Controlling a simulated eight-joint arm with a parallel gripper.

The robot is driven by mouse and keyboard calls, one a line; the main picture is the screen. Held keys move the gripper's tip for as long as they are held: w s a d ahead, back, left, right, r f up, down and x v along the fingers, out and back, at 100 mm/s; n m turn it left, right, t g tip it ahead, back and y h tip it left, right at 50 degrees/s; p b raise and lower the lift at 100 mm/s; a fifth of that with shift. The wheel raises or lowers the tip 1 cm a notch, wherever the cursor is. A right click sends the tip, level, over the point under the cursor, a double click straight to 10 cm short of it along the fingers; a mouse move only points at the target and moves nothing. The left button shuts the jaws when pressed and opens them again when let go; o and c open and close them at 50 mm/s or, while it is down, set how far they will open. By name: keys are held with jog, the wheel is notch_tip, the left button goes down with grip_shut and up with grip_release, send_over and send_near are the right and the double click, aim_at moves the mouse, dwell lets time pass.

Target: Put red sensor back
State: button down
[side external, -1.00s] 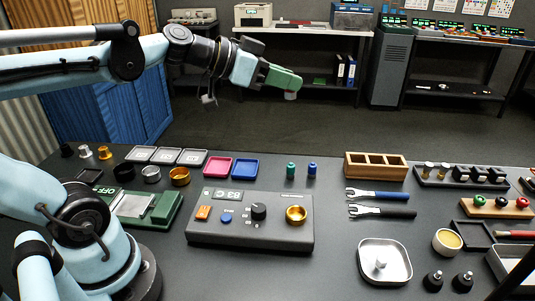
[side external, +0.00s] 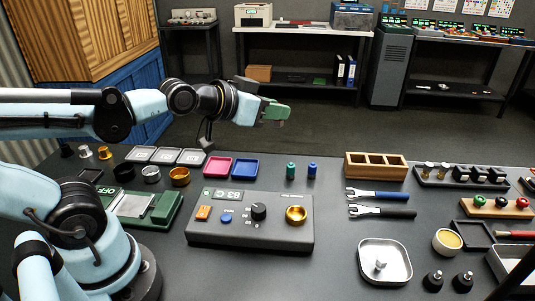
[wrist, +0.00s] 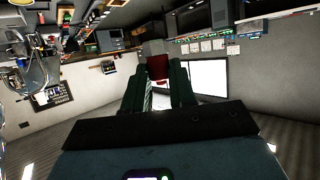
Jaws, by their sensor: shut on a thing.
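My gripper (side external: 282,116), with green fingers, is raised in the air above and behind the grey control box (side external: 250,235). In the wrist view my gripper (wrist: 158,88) is shut on a dark red piece, the red sensor (wrist: 157,67), which sits between the fingertips. The side view barely shows the held sensor. A green cylinder (side external: 290,171) and a blue cylinder (side external: 312,170) stand upright on the table below the gripper, well apart from it.
A wooden box with compartments (side external: 376,167), two forked tools (side external: 380,211) and a metal tray (side external: 385,245) lie to the right. Pink (side external: 217,167) and blue (side external: 244,169) trays lie behind the control box. A rack with coloured knobs (side external: 500,206) is at far right.

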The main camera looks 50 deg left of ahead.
jog(key=w+f+m+g+h, duration=0.3)
jog(key=f+m+g+h, duration=0.1)
jog(key=f+m+h, duration=0.45)
jog(key=shift+m+h, duration=0.25)
jog(key=shift+h, duration=0.3)
jog(key=shift+w+a+f, duration=0.6)
jog(key=shift+a+f, duration=1.1)
jog(key=shift+a, duration=0.1)
jog(key=shift+w+a+f, duration=0.65)
jog(key=shift+a+f, duration=1.05)
jog(key=shift+a, duration=0.1)
jog(key=shift+w+a+f, duration=0.6)
jog(key=shift+a+f, duration=1.1)
jog(key=shift+a, duration=0.1)
jog(key=shift+f, duration=0.6)
jog(key=c, duration=0.9)
grip_release()
